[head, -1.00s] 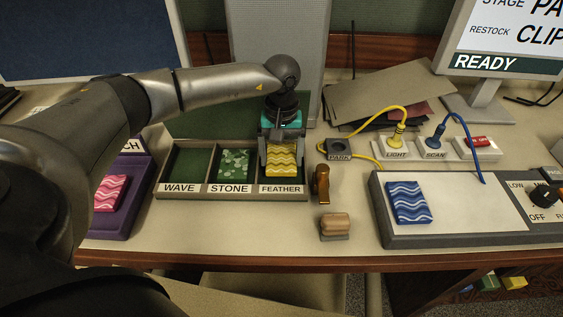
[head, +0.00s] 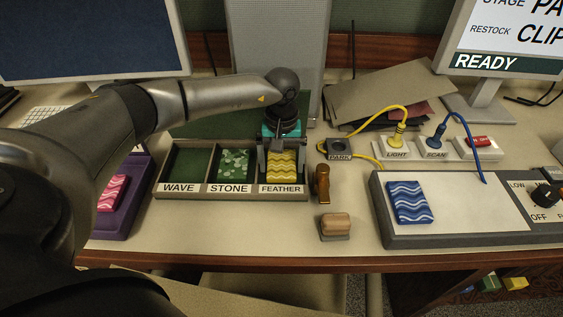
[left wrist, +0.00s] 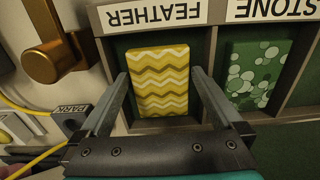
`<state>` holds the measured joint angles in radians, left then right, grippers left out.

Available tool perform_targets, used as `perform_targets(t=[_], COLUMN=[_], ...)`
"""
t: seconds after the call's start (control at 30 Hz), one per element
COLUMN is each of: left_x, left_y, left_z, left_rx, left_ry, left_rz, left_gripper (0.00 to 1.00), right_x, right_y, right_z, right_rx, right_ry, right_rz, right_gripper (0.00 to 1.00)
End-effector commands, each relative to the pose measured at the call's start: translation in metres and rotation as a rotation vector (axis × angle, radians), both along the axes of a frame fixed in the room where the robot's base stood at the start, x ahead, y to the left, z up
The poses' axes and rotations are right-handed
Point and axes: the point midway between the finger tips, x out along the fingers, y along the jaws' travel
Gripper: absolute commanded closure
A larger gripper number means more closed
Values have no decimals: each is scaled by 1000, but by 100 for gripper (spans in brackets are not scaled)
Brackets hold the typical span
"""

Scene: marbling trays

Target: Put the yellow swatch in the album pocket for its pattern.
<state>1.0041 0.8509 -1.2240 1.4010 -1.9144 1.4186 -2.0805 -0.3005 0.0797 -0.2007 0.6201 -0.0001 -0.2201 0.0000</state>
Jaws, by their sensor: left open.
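The yellow swatch (head: 283,165), with white and ochre zigzag bands, lies in the FEATHER pocket of the album (head: 232,196). It also shows in the left wrist view (left wrist: 158,82), apart from the divider on the STONE side. My left gripper (head: 279,170) is open over that pocket, pointing down. In the left wrist view its fingers stand on either side of the swatch, with a gap visible at each side. The WAVE pocket (head: 189,166) is empty. The STONE pocket holds a green swatch (head: 234,165) with pale pebble spots. My right gripper is not in view.
A pink wavy swatch (head: 112,193) lies on the purple stand at left. A blue wavy swatch (head: 410,202) lies on the white-topped panel (head: 470,200) at right. A brass-brown handle (head: 322,184), a wooden block (head: 335,225) and the PARK socket (head: 339,148) stand right of the album.

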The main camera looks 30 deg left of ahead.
Motion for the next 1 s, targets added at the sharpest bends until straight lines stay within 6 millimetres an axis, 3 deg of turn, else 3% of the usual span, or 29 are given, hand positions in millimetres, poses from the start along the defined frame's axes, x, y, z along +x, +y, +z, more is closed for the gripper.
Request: perform_targets(t=[0.17, 0.6, 0.8, 1.0], left_x=[1, 1, 0, 0], left_y=[0, 0, 0, 0], left_z=[18, 107, 122, 123], left_rx=[-1, 0, 0, 0], left_ry=[-4, -2, 0, 0], left_rz=[0, 1, 1, 0], left_gripper=[0, 0, 0, 0], right_x=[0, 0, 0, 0], right_y=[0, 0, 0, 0], right_z=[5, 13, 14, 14], right_rx=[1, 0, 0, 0], right_ry=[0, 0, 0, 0], right_rz=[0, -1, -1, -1], right_gripper=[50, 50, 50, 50])
